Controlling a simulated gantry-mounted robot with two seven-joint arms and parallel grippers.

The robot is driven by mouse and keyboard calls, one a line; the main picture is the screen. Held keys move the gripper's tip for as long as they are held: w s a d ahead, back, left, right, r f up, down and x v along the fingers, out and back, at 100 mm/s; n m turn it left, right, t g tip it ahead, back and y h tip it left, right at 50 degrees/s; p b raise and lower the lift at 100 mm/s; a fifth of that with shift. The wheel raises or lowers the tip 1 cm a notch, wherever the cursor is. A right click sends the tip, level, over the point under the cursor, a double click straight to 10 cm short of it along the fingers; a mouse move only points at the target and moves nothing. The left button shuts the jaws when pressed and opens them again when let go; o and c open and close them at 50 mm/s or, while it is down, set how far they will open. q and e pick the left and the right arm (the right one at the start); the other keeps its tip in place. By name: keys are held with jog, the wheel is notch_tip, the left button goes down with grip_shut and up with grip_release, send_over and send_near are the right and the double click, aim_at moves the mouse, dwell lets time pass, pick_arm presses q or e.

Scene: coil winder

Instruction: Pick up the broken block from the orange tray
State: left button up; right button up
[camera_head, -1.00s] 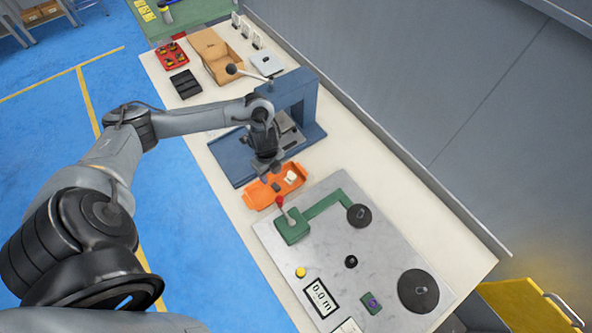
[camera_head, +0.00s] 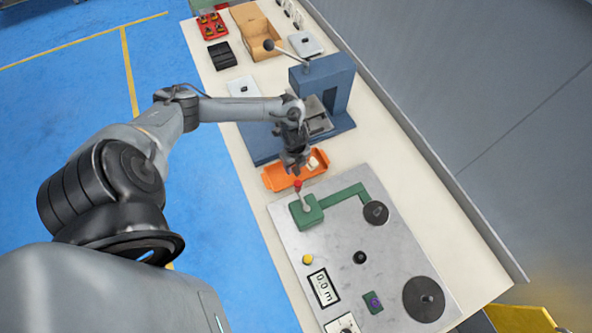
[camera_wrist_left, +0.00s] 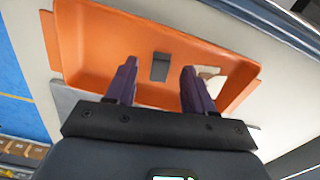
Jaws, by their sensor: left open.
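The orange tray (camera_head: 273,181) lies on the bench in front of the blue press; it fills much of the left wrist view (camera_wrist_left: 88,45). A small dark grey block (camera_wrist_left: 160,66) sits in it near the far wall. A pale white and beige piece (camera_head: 314,163) lies at the tray's right side, partly behind a finger in the wrist view (camera_wrist_left: 214,84). I cannot tell surely which piece is the broken block. My left gripper (camera_head: 294,166) is open and empty over the tray, its fingers (camera_wrist_left: 160,70) on either side of the dark block in the picture. My right gripper is out of view.
The blue press (camera_head: 333,85) with its lever stands just behind the tray. The winder plate (camera_head: 340,235), with a red-knobbed green lever (camera_head: 306,208), lies close in front. A cardboard box (camera_head: 258,38) and red tray (camera_head: 211,26) are further back.

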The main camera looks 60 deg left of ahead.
pick_arm(q)
jog(key=shift+f, duration=0.85)
grip_shut()
jog(key=shift+r, duration=0.1)
